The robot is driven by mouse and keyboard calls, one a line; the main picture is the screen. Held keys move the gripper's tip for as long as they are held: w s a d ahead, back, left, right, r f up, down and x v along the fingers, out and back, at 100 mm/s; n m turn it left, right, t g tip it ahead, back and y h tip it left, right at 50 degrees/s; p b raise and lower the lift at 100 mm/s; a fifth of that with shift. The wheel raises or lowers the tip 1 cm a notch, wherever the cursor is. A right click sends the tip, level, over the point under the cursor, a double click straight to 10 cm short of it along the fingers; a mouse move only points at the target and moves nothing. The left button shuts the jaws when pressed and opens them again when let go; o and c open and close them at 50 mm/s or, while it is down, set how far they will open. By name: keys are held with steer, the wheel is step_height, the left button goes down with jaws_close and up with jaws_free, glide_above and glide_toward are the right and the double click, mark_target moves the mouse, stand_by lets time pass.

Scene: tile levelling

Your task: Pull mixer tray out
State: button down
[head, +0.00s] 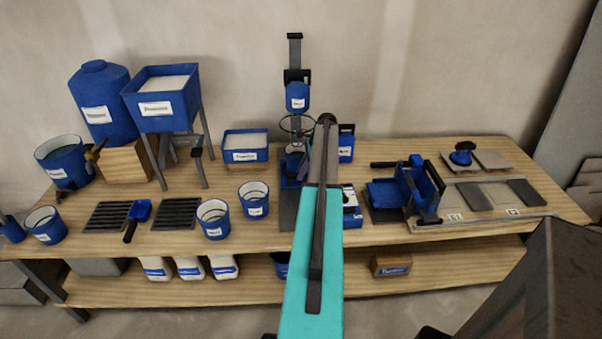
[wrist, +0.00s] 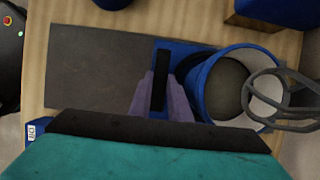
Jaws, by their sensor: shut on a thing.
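The mixer (head: 297,97) stands upright at the middle back of the bench, with a wire beater (head: 297,124) hanging below its blue head. The beater also shows in the wrist view (wrist: 283,98), over the right side of a blue bucket (wrist: 205,80) with grey contents. The bucket sits on the blue mixer tray (wrist: 188,48), which lies along a dark base plate (wrist: 97,70). My gripper (wrist: 162,90) has its purple fingers shut on the tray's black handle (wrist: 158,72). In the head view my own arm partly hides the tray and gripper.
Two white-lined buckets (head: 213,218) (head: 254,200) stand left of the mixer base. A blue box (head: 346,146) and another labelled blue item (head: 351,208) are close on the right. The dark plate in front of the tray is bare.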

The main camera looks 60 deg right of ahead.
steer(key=shift+a, duration=0.2)
steer(key=shift+s+a, duration=0.4)
steer(key=s+a, duration=0.4)
steer(key=a, duration=0.1)
steer(key=s+a+p, duration=0.1)
steer(key=s+a, duration=0.2)
steer(key=a, duration=0.2)
steer(key=s+a+p, duration=0.1)
steer(key=s+a, duration=0.3)
steer(key=a, duration=0.2)
steer(key=shift+s, duration=0.35)
steer(key=c, duration=1.6)
jaws_free()
steer(key=shift+c, duration=0.2)
steer(key=shift+r, duration=0.1)
steer(key=b+v, duration=0.1)
steer(key=v, duration=1.2)
steer(key=shift+r+b, duration=0.3)
steer(key=shift+r, duration=0.05)
